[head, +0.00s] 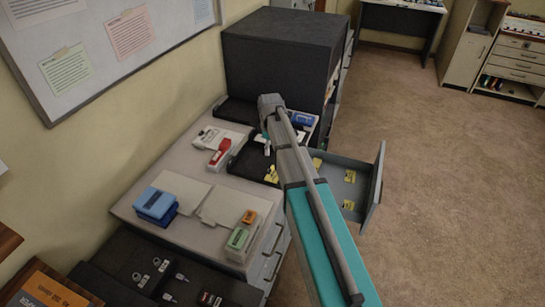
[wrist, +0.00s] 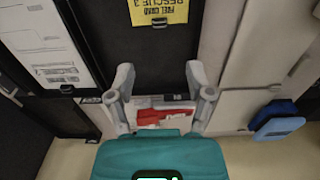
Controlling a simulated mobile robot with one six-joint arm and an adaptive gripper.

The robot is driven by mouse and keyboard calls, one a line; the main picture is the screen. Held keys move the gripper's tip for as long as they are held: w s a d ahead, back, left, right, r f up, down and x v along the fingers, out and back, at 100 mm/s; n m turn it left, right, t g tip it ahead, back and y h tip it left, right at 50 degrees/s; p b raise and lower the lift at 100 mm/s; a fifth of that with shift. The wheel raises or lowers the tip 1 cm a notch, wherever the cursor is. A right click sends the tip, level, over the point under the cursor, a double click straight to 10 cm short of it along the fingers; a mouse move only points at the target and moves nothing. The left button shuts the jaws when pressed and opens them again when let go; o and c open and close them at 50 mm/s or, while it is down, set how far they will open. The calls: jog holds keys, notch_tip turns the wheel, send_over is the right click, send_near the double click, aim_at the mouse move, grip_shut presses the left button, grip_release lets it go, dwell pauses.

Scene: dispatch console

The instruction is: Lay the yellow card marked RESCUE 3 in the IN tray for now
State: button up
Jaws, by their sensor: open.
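The yellow card marked RESCUE 3 (wrist: 160,11) lies on a dark flat surface (wrist: 130,50) at the top of the wrist view, cut off by the frame edge. Its print is upside down, and a small dark piece shows at its lower edge. My gripper (wrist: 160,70) is open and empty, its fingers over the dark surface, apart from the card. In the head view a yellow card (head: 271,174) shows at the edge of a black tray (head: 247,161) beside my arm; its print is too small to read. I see no readable IN label.
An open grey drawer (head: 376,185) holds yellow cards (head: 350,176). A red object (head: 220,152) lies left of the black tray; red also shows between my fingers (wrist: 160,116). A large black cabinet (head: 275,55) rises behind.

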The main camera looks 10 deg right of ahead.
jog(key=s+a+m, duration=0.3)
jog(key=s+m, duration=0.7)
jog(key=s, duration=1.3)
jog(key=shift+m, duration=0.4)
jog(key=shift+f+b, duration=0.85)
jog(key=shift+c, duration=0.7)
